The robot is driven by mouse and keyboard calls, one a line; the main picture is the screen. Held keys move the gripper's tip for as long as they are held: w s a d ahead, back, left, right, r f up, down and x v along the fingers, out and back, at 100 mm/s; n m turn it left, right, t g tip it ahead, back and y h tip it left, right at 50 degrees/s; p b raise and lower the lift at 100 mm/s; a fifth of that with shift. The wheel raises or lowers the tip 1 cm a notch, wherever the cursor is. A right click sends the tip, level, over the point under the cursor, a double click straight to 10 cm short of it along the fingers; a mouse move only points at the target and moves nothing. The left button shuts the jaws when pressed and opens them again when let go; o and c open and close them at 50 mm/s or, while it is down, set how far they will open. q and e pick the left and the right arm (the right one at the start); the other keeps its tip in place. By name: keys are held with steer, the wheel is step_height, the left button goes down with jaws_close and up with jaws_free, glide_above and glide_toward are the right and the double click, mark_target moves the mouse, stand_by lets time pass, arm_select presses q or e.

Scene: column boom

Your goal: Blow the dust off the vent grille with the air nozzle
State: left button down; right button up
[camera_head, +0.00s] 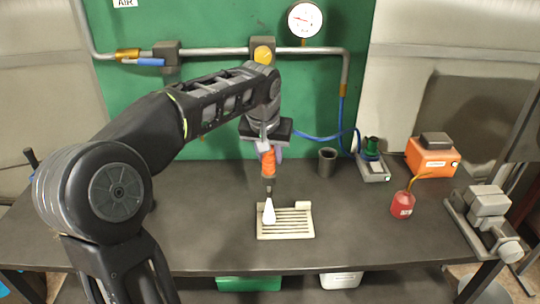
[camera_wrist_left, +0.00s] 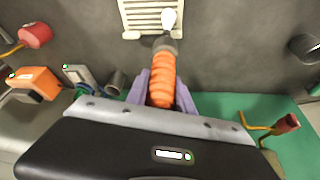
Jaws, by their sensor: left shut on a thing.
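The vent grille (camera_head: 300,222) is a cream slatted plate lying on the dark bench; its edge also shows in the wrist view (camera_wrist_left: 135,18). My left gripper (camera_head: 268,150) is shut on the orange ribbed handle of the air nozzle (camera_head: 268,163), between purple fingers in the wrist view (camera_wrist_left: 161,85). The nozzle points down over the grille's left part, its dark tip above the slats. A white cone (camera_head: 268,213) widens from the tip down to the grille and hides some slats. I cannot make out dust on the slats. My right gripper is out of view.
A blue hose (camera_head: 315,137) runs behind my left gripper to the pipe on the green board. A dark cup (camera_head: 327,162), a soldering-type stand (camera_head: 372,167), a red can (camera_head: 402,204), an orange box (camera_head: 433,156) and a vise (camera_head: 487,215) stand to the right. The bench left of the grille is clear.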

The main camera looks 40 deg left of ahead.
arm_select(q)
step_height(320, 180, up, 4)
steer(key=p, duration=0.2)
steer(key=shift+r+p, duration=0.2)
steer(key=shift+p, duration=0.15)
steer(key=shift+f, duration=0.2)
stand_by(0.5)
